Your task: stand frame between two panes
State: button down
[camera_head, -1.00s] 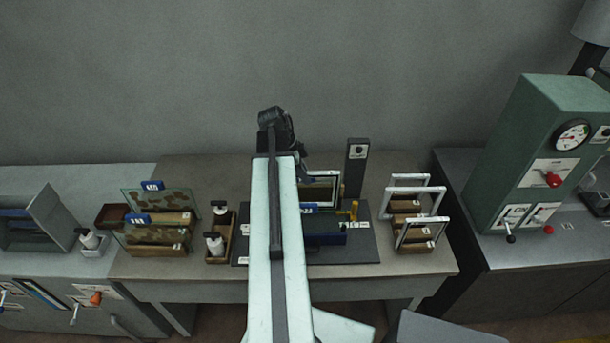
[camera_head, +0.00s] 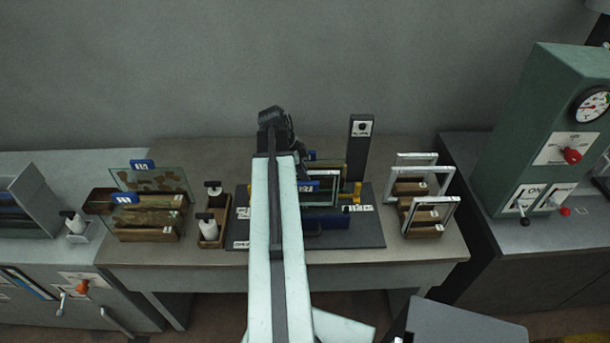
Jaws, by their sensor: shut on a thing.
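A frame with a pale rim (camera_head: 327,173) stands upright over the black board at the centre, just right of my arm. My gripper (camera_head: 298,157) is shut on it; the arm hides the fingers and the frame's left part. A front pane with a blue clip (camera_head: 308,187) shows close before the frame, and a brownish edge with a blue bit (camera_head: 312,155), apparently a rear pane, shows behind it. A dark blue holder (camera_head: 326,223) with a yellow handle (camera_head: 356,192) lies at their foot. I cannot tell whether the frame is seated.
Several spare silver frames (camera_head: 452,206) stand in wooden racks at right. A dark post (camera_head: 359,146) rises behind the board. A green gauge cabinet (camera_head: 545,130) is at far right.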

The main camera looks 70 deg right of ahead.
jog(key=shift+f+b, duration=0.3)
dwell(0.4)
jog(key=c, duration=1.3)
grip_release()
jog(key=p+v, duration=0.6)
jog(key=v, duration=0.1)
jog(key=shift+s+d+r+p, duration=0.1)
jog(key=shift+p, duration=0.3)
jog(key=shift+w+r+p, duration=0.25)
jog(key=shift+r+p, duration=0.1)
jog(key=shift+r, duration=0.05)
jog(key=shift+f, duration=0.1)
